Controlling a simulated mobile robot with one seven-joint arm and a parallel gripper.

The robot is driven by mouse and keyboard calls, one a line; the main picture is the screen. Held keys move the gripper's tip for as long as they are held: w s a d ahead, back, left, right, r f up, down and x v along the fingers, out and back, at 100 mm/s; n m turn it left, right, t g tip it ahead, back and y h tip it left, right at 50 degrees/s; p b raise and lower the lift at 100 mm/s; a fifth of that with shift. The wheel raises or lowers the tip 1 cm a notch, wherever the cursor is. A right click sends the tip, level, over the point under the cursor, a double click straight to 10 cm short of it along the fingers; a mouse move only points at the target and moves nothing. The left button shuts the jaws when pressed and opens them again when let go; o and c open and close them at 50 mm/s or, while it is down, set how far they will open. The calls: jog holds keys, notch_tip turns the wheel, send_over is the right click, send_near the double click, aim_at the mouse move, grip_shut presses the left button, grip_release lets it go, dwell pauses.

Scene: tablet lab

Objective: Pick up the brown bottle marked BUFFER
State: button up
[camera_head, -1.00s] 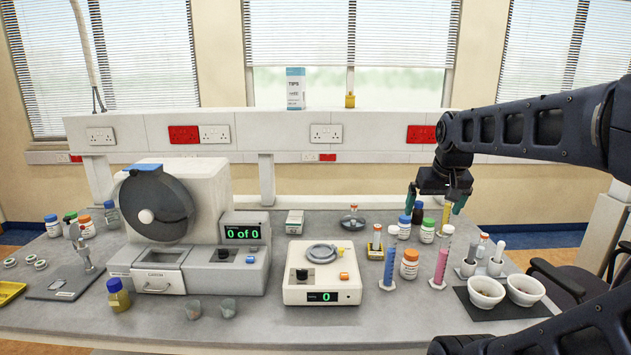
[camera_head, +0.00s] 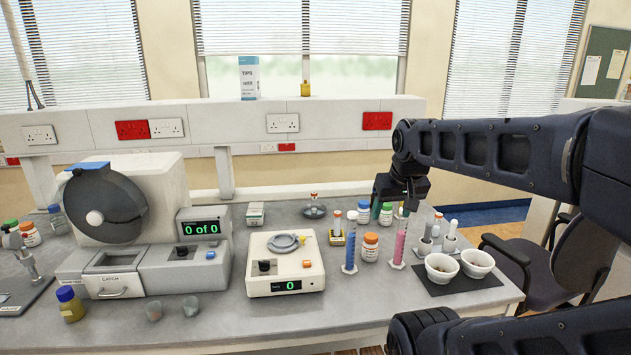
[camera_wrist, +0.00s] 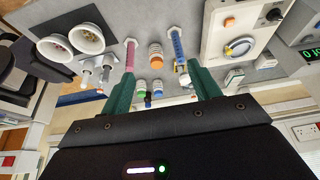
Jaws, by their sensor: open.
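No BUFFER label is legible in either view. A brown bottle with a blue cap (camera_head: 70,304) stands at the front left of the bench, well away from my gripper. Another blue-capped bottle (camera_head: 363,212) stands at the right, close beside my gripper (camera_head: 390,206); its body is small and partly hidden. My gripper is open and empty, pointing down over the back right cluster of bottles. In the wrist view its two green fingers (camera_wrist: 160,85) are spread apart, with a blue-capped bottle (camera_wrist: 157,89) seen between them.
A green-capped bottle (camera_head: 386,213) and an orange-capped white bottle (camera_head: 370,247) crowd this area. Blue (camera_head: 350,250) and pink (camera_head: 401,245) cylinders stand nearby. Two white mortars (camera_head: 441,268) sit on a dark mat at right. A balance (camera_head: 285,268) stands left of the cluster.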

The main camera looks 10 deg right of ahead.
jog(key=w+d+r+m+h, duration=0.15)
jog(key=w+d, duration=0.25)
jog(key=w, duration=1)
jog(key=w+d+m, duration=0.3)
jog(key=w, duration=1.2)
jog(key=w+d+f+m+h, duration=0.1)
jog(key=w+d+f, duration=0.2)
jog(key=w, duration=0.4)
jog(key=w+d+f, duration=0.2)
jog(key=w+f, duration=0.1)
jog(key=w, duration=0.5)
jog(key=shift+m+t+h, duration=0.4)
jog(key=shift+m+h, duration=0.15)
jog(key=shift+m, duration=0.1)
jog(key=shift+w+r+x, duration=0.5)
jog(key=shift+w+x, duration=0.45)
jog(key=shift+x, duration=3.45)
jog(key=shift+w+r+x, duration=0.45)
jog(key=shift+w+x, duration=0.45)
jog(key=shift+x, duration=3.5)
jog(key=shift+w+r+x, duration=0.5)
jog(key=shift+w+x, duration=0.45)
jog(key=shift+x, duration=3.45)
jog(key=shift+a, duration=0.15)
jog(key=c, duration=1.2)
jog(key=shift+r, duration=0.1)
